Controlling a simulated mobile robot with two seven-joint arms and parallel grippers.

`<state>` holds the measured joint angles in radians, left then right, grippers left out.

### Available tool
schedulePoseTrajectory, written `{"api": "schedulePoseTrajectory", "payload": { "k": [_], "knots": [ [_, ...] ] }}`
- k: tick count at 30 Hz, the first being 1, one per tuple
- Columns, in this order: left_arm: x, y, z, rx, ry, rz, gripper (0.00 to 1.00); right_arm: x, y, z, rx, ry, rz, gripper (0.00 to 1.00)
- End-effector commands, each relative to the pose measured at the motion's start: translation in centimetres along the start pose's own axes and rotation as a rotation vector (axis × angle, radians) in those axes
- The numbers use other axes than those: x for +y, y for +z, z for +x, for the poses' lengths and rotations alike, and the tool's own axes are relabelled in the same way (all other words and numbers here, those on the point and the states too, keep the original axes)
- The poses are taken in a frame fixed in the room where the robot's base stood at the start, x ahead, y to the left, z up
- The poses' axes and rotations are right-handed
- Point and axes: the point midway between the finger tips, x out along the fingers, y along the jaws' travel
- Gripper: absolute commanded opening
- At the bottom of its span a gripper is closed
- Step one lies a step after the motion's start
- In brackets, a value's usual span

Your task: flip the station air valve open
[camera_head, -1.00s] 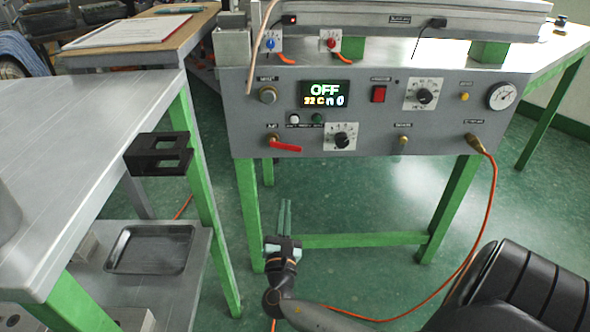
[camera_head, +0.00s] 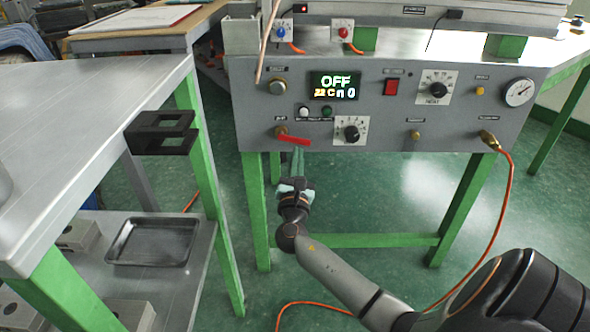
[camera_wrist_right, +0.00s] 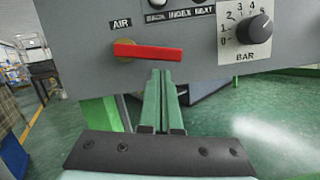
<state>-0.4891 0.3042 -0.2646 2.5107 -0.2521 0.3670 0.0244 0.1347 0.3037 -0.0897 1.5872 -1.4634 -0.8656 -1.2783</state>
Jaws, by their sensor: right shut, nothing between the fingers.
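The station air valve has a red lever (camera_head: 294,139) on a brass stem at the lower left of the grey control panel (camera_head: 380,100). The lever lies nearly level and points right. In the right wrist view the red lever (camera_wrist_right: 148,51) sits under the "AIR" label. My right gripper (camera_head: 298,152) is shut and empty, its green fingers pointing up just below the lever. In the right wrist view the fingertips (camera_wrist_right: 161,76) end at the lever's lower edge, near its right half; I cannot tell whether they touch. My left gripper is not in view.
The panel display (camera_head: 334,86) reads OFF. A BAR dial (camera_head: 351,131) is right of the lever. An orange hose hangs from a brass fitting (camera_head: 488,139) at the panel's right. A metal bench (camera_head: 90,130) with a black bracket (camera_head: 162,133) stands at left.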

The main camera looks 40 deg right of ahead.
Motion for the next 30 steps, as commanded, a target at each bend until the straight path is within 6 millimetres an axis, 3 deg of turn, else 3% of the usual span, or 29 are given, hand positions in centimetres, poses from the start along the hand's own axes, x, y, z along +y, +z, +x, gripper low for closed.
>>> {"api": "schedulePoseTrajectory", "payload": {
  "k": [14,25,30],
  "knots": [
    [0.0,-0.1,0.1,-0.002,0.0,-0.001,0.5,0.0,0.5,0.1,0.0,0.002,-0.008,0.0],
    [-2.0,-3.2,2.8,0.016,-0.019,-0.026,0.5,-0.2,1.7,0.4,0.001,0.064,-0.254,0.0],
    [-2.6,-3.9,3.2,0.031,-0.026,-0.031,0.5,-0.6,2.0,0.5,0.0,0.068,-0.271,0.0]
  ]
}}
